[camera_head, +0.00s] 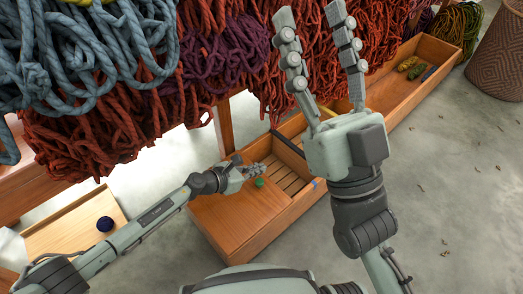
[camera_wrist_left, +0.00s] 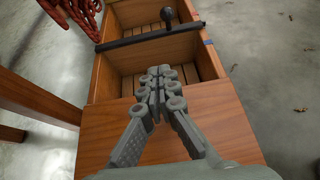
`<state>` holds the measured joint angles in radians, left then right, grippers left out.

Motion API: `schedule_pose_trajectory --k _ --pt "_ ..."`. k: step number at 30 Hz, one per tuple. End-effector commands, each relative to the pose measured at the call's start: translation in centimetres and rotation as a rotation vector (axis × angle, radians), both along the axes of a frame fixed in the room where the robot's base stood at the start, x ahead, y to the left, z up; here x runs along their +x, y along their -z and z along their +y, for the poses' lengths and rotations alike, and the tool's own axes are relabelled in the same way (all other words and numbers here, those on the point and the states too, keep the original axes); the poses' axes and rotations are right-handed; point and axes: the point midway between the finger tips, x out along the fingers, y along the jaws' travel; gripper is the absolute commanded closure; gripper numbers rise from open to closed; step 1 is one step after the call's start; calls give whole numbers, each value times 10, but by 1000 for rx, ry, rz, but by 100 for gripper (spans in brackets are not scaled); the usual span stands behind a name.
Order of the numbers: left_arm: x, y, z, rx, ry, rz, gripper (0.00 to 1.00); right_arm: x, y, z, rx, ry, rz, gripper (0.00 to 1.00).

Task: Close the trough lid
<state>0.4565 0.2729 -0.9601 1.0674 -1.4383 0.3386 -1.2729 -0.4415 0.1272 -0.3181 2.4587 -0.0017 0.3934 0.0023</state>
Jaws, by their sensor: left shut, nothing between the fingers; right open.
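The long wooden trough (camera_head: 283,217) runs from the near left to the far right. A flat wooden panel, seemingly its lid (camera_head: 228,222), covers the near end; in the left wrist view the lid (camera_wrist_left: 98,135) leaves a slatted compartment open beyond its edge. A small green round piece, perhaps a knob (camera_head: 259,182), is at the lid's far edge. My left gripper (camera_head: 262,169) is shut and empty just beyond this piece; its closed fingers (camera_wrist_left: 160,74) hide part of the edge in the wrist view. My right gripper (camera_head: 312,14) is open and empty, raised in front of the hanging wool.
Red, blue and purple wool skeins (camera_head: 95,130) hang behind the trough. A dark bar (camera_wrist_left: 135,39) crosses the trough beyond my left fingers. A dark blue ball (camera_head: 105,224) lies on a wooden board at left. A woven basket (camera_head: 500,50) stands far right; the floor in front is mostly clear.

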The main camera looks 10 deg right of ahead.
Motion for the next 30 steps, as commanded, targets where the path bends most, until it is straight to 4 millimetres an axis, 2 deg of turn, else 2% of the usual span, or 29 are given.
schedule_pose_trajectory --k 1,6,10,19,24,30 --pt "0 -13 1 2 1 -2 100 7 1 4 -22 -6 69 53" --pt "0 -39 2 1 1 -2 100 26 29 18 -98 -25 303 53" --pt "-1 -56 3 2 1 -2 100 33 56 25 -158 -38 478 53" --pt "-1 -73 4 1 1 0 100 52 128 1 -299 35 787 53" --pt "-1 -85 4 1 1 -1 100 52 165 -18 -366 77 961 53" --pt "-1 -94 4 0 0 0 100 44 199 -39 -421 116 1122 53"
